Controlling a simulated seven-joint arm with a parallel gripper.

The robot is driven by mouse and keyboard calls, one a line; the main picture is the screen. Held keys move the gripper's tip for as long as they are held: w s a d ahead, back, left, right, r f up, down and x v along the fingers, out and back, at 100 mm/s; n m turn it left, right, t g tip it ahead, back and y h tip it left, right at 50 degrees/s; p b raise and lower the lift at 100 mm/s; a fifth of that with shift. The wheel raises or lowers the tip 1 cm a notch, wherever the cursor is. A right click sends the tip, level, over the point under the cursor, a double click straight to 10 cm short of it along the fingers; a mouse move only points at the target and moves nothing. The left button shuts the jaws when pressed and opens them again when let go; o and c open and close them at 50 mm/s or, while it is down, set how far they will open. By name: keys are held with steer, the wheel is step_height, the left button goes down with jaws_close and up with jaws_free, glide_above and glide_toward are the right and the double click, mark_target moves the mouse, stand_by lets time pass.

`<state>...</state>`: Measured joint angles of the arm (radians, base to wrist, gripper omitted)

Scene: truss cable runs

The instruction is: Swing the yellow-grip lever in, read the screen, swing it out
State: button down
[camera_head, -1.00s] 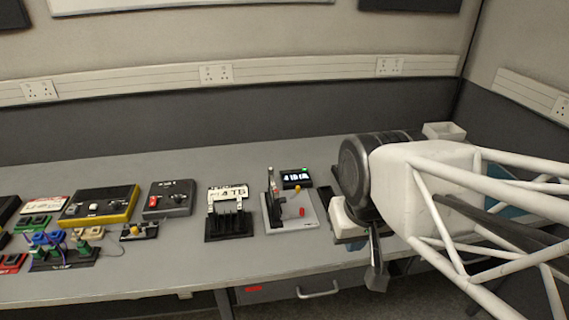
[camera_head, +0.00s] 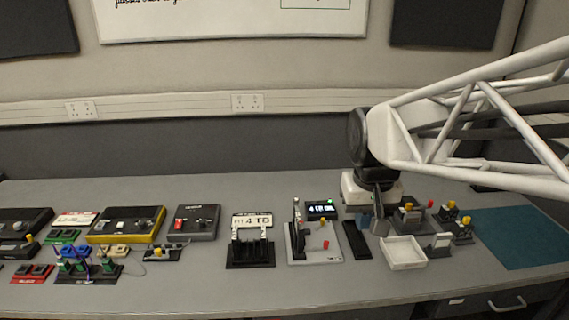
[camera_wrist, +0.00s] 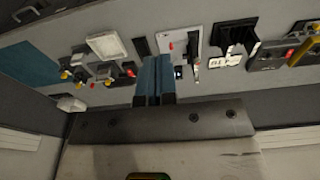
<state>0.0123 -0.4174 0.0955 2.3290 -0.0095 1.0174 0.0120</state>
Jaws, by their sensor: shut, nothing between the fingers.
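A grey lever board (camera_head: 300,256) stands mid-table with an upright black post. The board (camera_wrist: 193,42) and screen (camera_wrist: 179,72) also show in the wrist view. My gripper (camera_head: 377,208) is to the right of the board, apart from it, pointing down. Its blue fingers (camera_wrist: 154,78) are shut and empty.
A white tray (camera_head: 404,253) and a black block (camera_head: 356,240) are right of the board. Several yellow-knobbed devices (camera_head: 451,212) stand farther right, beside a teal mat (camera_head: 520,238). A black stand with a label plate (camera_head: 252,221) is on the left. The front table strip is clear.

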steer(key=w+g, duration=0.2)
steer(key=w, duration=1.2)
steer(key=g, duration=0.2)
glide_above(321, 216)
steer(key=s, duration=0.3)
steer(key=w+f+x, duration=0.1)
steer(key=w+x, duration=0.1)
steer(key=x, duration=0.9)
steer(key=w+f+g, duration=0.1)
steer(key=w+f, duration=0.9)
steer(key=shift+w+g, duration=0.35)
steer(key=shift+g, duration=0.05)
steer(key=shift+f, duration=0.1)
steer(key=x, duration=1)
steer(key=shift+s+a, duration=0.1)
steer(key=shift+s, duration=1.9)
